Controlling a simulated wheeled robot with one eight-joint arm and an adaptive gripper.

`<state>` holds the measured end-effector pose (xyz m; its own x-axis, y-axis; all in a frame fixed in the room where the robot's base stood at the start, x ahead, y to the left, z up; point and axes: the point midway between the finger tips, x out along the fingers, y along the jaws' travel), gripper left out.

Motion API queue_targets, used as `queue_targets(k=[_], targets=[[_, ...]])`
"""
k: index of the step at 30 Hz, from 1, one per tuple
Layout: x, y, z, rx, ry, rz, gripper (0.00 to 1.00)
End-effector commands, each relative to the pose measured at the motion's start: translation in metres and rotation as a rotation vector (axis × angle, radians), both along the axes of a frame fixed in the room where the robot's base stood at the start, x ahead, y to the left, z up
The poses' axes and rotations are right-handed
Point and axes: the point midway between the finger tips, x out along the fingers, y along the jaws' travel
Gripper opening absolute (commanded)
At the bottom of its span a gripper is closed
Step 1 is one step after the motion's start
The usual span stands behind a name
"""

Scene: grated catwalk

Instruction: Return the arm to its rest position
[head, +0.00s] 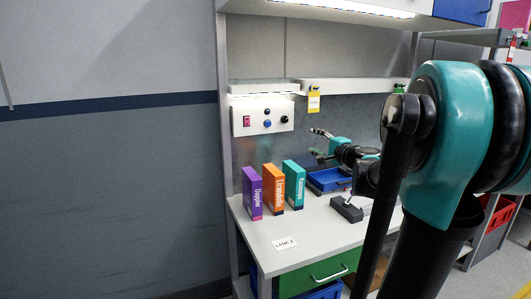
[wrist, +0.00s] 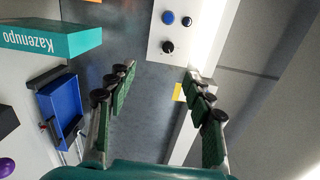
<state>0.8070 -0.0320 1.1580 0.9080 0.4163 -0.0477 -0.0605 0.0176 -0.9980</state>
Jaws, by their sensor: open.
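My gripper (head: 316,142) is extended over the back of a grey workbench (head: 310,232), in front of the back panel and right of three upright boxes. In the wrist view my gripper (wrist: 157,72) has its two green-padded fingers wide apart, with nothing between them. My teal and black arm fills the right side of the head view and hides part of the bench.
Purple (head: 251,192), orange (head: 273,188) and teal (head: 294,184) boxes stand on the bench. A blue tray (head: 322,188) and dark block (head: 346,209) lie to their right. A control box (head: 262,118) and shelf (head: 262,86) are behind.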

Motion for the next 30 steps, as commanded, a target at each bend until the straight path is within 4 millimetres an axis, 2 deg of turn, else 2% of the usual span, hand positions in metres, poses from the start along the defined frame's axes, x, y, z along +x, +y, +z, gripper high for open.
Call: queue_targets(k=[8,11,16,20,23,24,27,30], targets=[[-0.029,0.029,-0.039,-0.166,0.040,0.084,0.52],[-0.046,0.042,-0.060,-0.253,0.063,0.130,0.52],[-0.084,0.063,-0.109,-0.445,0.121,0.228,0.52],[-0.134,0.074,-0.167,-0.668,0.193,0.337,0.52],[-0.181,0.070,-0.218,-0.873,0.270,0.433,0.52],[-0.200,0.065,-0.237,-0.954,0.302,0.469,0.52],[-0.244,0.046,-0.277,-1.144,0.384,0.547,0.52],[-0.279,0.024,-0.304,-1.296,0.457,0.601,0.52]])
